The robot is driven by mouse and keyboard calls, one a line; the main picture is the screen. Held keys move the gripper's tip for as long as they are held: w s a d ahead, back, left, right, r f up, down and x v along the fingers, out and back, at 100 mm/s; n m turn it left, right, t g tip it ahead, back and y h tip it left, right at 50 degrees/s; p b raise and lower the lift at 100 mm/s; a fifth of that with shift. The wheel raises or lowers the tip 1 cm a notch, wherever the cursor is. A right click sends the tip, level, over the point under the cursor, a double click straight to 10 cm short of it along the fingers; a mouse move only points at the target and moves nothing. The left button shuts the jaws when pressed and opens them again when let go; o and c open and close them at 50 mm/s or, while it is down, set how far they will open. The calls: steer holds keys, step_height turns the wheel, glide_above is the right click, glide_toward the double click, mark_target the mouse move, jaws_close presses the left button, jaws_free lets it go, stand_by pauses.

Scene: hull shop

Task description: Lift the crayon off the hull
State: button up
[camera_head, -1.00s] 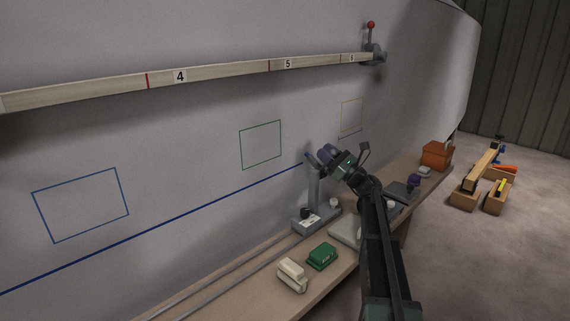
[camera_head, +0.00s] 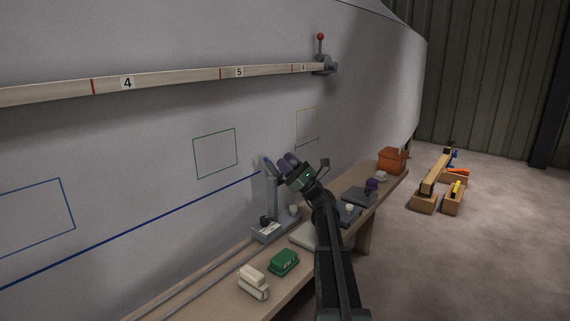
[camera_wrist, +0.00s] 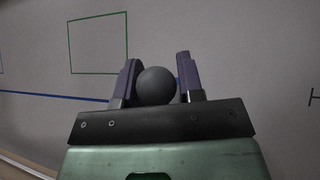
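My gripper (camera_head: 283,163) is up at the hull (camera_head: 240,125), near the right end of a blue line drawn on it. In the wrist view its two purple fingers (camera_wrist: 158,82) are close around a dark grey ball (camera_wrist: 156,86), which appears to be the rear end of the crayon. The crayon's tip is hidden behind the ball and fingers, so I cannot tell whether it touches the hull. The blue line (camera_wrist: 75,97) disappears behind the left finger in the wrist view.
A wooden batten (camera_head: 180,78) with numbered sections runs above. A bench (camera_head: 190,300) below carries a grey stand (camera_head: 271,195), a green block (camera_head: 284,262), a cream block (camera_head: 253,283) and an orange box (camera_head: 392,160). Wooden blocks (camera_head: 427,203) lie on the floor at right.

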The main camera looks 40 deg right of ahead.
steer(key=o, duration=0.3)
steer(key=shift+o, duration=0.2)
steer(key=shift+f, duration=0.1)
steer(key=shift+s+d+f+b, duration=0.1)
steer(key=shift+s+f+b, duration=0.2)
steer(key=shift+b, duration=0.1)
steer(key=s+d+f+b, duration=0.2)
steer(key=s+d, duration=0.6)
steer(key=s, duration=0.4)
steer(key=shift+s+f, duration=0.3)
steer(key=shift+s, duration=0.1)
